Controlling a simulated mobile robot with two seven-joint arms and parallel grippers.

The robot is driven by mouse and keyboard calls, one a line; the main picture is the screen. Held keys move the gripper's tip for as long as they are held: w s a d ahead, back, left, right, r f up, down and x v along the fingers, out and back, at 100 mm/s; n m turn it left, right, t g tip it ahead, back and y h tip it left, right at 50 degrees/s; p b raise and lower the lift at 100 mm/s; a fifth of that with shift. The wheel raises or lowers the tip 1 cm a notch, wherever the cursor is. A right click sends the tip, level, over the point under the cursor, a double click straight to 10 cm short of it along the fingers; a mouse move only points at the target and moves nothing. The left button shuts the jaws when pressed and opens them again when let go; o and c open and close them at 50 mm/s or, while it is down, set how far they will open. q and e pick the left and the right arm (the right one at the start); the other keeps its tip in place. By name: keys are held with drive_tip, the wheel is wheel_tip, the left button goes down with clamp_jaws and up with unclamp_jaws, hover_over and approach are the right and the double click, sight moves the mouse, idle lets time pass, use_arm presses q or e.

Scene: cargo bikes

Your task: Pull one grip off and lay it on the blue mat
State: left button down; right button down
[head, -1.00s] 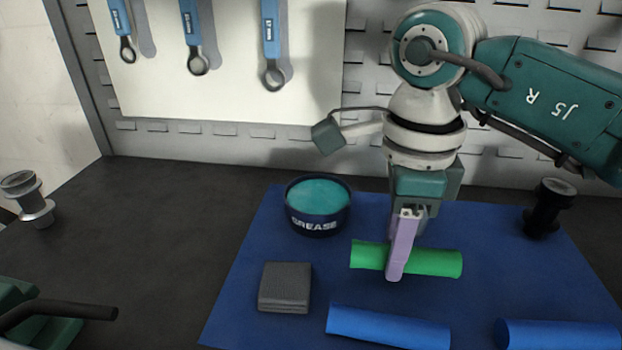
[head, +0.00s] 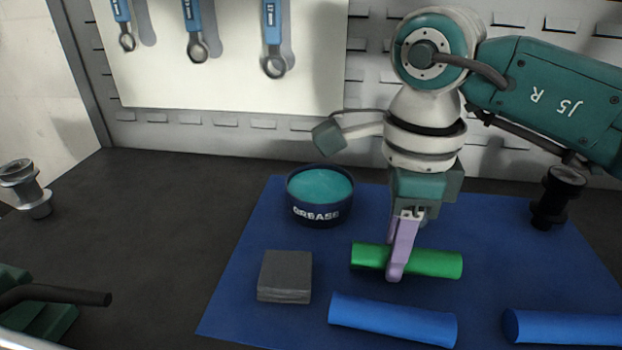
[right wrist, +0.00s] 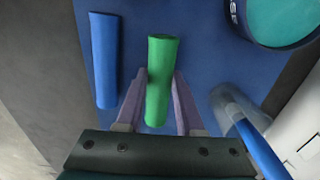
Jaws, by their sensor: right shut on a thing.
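My right gripper (head: 398,272), with lilac fingers, is shut on a green grip (head: 436,263). The green grip lies level over the blue mat (head: 240,290); whether it touches the mat is hard to tell. The right wrist view shows the green grip (right wrist: 160,75) between the two fingers. One blue grip (head: 393,320) lies on the mat in front of the green one. Another blue grip (head: 560,327) lies at the right, cut by the frame edge. My left gripper is not in view.
A grease tin (head: 320,212) stands at the mat's back left, with a dark grey block (head: 285,277) in front of it. A black post (head: 556,197) stands at the right and a metal one (head: 27,189) far left. Wrenches (head: 272,40) hang on the back wall.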

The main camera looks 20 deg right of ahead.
drive_tip(key=shift+f, duration=0.25)
idle(0.5)
drive_tip(key=shift+f+b, duration=0.35)
drive_tip(key=shift+b, duration=0.2)
drive_tip(key=shift+c, duration=2.3)
unclamp_jaws()
